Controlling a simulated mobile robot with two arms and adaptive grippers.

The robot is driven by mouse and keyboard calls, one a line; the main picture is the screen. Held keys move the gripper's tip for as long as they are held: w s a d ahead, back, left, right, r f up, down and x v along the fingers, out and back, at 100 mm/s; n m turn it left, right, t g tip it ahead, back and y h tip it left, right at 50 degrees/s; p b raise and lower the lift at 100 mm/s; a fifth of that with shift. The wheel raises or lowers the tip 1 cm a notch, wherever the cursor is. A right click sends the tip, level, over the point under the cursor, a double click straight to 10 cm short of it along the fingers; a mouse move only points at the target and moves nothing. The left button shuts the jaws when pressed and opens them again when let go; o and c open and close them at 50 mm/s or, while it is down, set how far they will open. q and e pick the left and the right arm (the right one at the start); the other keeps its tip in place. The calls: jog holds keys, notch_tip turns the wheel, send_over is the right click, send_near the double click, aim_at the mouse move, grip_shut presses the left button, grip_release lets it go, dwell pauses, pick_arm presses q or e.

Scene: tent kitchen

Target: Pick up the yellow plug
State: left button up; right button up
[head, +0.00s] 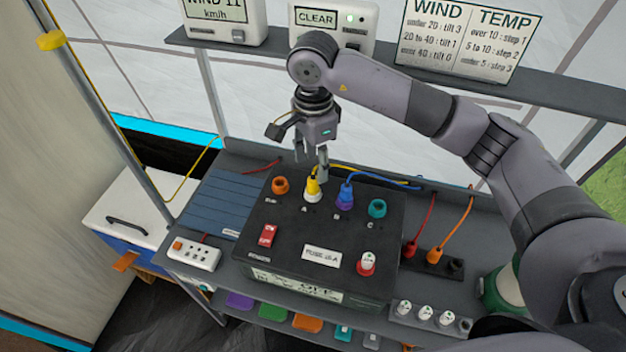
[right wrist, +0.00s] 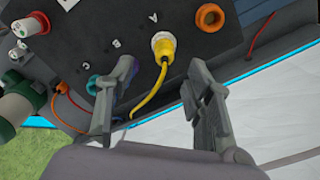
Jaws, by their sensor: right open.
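The yellow plug (head: 312,186) sits upright in the white socket marked A on top of the black box (head: 283,222), with a yellow cable running off behind it. In the right wrist view the yellow plug (right wrist: 164,48) and its cable show between the two fingers. My right gripper (head: 312,165) is open and empty, just above and behind the yellow plug. I cannot tell that it touches the plug. A blue plug (head: 345,193) sits in socket B, close to one of the fingers. My left gripper is not in view.
An orange socket (head: 280,185) and a teal socket (head: 377,208) flank the plugs. A red switch (head: 268,235) and a red-and-white knob (head: 366,263) are on the box front. A shelf (head: 560,88) with displays runs behind. A power strip (head: 194,253) lies left.

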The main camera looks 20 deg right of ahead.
aim_at(313, 174)
notch_tip(313, 174, down, 2)
jog(key=shift+f, duration=0.25)
jog(key=shift+f+p, duration=0.3)
jog(key=shift+p, duration=0.15)
jog(key=f, duration=0.1)
jog(key=f+p, duration=0.1)
jog(key=f, duration=0.1)
jog(key=shift+w+f+p, duration=0.3)
jog(key=shift+f+p, duration=0.05)
jog(key=shift+f, duration=0.5)
grip_shut()
